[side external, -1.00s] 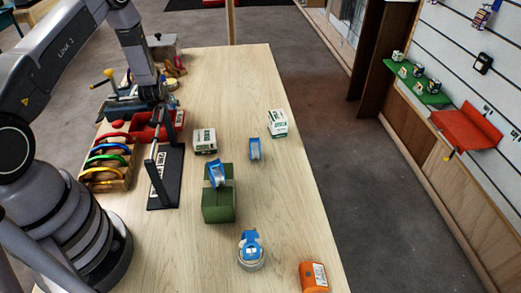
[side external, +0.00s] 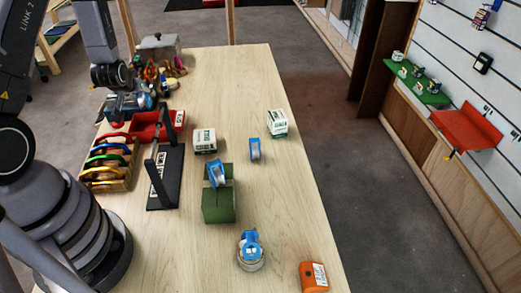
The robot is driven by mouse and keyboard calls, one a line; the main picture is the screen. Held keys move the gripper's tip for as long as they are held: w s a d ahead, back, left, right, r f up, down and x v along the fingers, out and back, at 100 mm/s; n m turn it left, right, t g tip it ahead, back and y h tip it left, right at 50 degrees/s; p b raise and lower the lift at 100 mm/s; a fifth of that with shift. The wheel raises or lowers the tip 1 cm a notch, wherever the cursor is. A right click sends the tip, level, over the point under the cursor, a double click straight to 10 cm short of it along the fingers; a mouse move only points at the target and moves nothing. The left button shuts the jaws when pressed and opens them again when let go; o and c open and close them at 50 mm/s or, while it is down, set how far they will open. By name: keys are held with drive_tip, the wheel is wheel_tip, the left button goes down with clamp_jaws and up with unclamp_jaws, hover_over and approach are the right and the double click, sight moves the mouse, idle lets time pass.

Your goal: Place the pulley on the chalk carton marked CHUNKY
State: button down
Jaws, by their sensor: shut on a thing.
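My gripper (side external: 140,82) is over the back left of the table, small and partly lost against the gear there. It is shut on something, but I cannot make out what. Blue pulley-like pieces with pale sides show: one (side external: 217,174) on a green block, one (side external: 255,149) standing on the table, and one (side external: 250,243) on a round pale base at the front. Two white and green cartons stand on the table, one (side external: 204,141) left of centre and one (side external: 278,124) near the right edge. Their lettering is too small to read. My gripper is apart from both.
A black stand with a bar (side external: 166,178), a red tray (side external: 146,127) and a wooden rack of coloured loops (side external: 108,163) line the left side. The green block (side external: 218,207) is mid-table. An orange box (side external: 313,277) sits at the front right. The back right tabletop is clear.

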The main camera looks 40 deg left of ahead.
drive_tip(key=r, duration=0.8)
drive_tip(key=d+r, duration=0.1)
drive_tip(key=r, duration=0.3)
drive_tip(key=shift+r, duration=0.4)
drive_tip(key=w+d+m+t+h, duration=0.1)
drive_tip(key=w+d+m+h, duration=0.4)
drive_tip(key=d, duration=0.7)
drive_tip(key=w+d+m+t+h, duration=0.1)
drive_tip(key=w+d+m, duration=0.2)
drive_tip(key=w+d, duration=0.7)
hover_over(280, 113)
drive_tip(key=f, duration=1.4)
drive_tip(key=shift+s+a+f, duration=0.1)
drive_tip(key=shift+s+f, duration=0.1)
drive_tip(key=shift+s, duration=0.15)
drive_tip(key=shift+w+f, duration=0.2)
drive_tip(key=shift+f, duration=0.75)
drive_tip(key=shift+w+f, duration=0.15)
drive_tip(key=shift+f, duration=0.8)
